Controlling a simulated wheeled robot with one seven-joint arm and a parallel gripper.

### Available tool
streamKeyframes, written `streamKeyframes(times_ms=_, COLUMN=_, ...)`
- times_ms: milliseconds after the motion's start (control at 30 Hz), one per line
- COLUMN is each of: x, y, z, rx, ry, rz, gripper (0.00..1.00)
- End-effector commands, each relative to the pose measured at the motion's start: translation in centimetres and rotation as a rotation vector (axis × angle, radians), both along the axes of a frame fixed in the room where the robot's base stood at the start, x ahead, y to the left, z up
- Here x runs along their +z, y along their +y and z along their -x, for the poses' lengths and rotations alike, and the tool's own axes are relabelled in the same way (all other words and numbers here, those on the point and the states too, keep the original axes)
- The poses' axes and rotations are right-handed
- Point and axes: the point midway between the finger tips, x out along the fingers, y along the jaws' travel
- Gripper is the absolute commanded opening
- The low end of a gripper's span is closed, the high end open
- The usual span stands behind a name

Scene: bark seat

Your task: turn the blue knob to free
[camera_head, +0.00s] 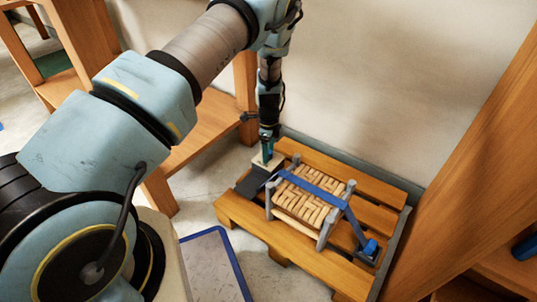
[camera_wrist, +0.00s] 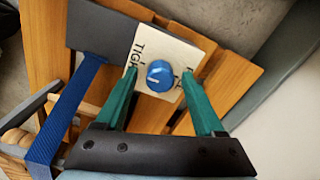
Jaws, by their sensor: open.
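The blue knob (camera_wrist: 160,77) sits on a cream plate (camera_wrist: 174,45) in the wrist view. A pale mark on its face lies toward the plate's TIGHT lettering, on the left. A second label at the right is mostly hidden by a finger. My gripper (camera_wrist: 159,71) is open, its green fingers on either side of the knob; I cannot tell whether they touch it. In the head view my gripper (camera_head: 267,150) points down over the plate (camera_head: 262,165), and the knob is hidden. A blue strap (camera_head: 318,184) runs from the dark board (camera_head: 250,182) across the woven seat (camera_head: 300,208).
The stool and board rest on a wooden pallet (camera_head: 240,213) close to the wall (camera_head: 400,90). A blue fitting (camera_head: 370,247) is at the strap's far right end. Wooden shelving (camera_head: 470,190) stands on the right, and a wooden frame (camera_head: 205,130) on the left.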

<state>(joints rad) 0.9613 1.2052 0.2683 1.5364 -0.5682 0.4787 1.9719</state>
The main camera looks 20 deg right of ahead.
Motion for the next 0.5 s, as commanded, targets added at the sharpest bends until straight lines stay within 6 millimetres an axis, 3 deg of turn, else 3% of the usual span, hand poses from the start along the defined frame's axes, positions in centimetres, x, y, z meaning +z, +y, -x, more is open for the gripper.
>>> streamKeyframes(times_ms=300, x=-0.26, y=0.0, z=-0.01, rx=-0.001, ry=0.0, rz=0.0, gripper=0.7)
streamKeyframes(times_ms=500, x=-0.26, y=0.0, z=0.0, rx=-0.001, ry=0.0, rz=0.0, gripper=0.49)
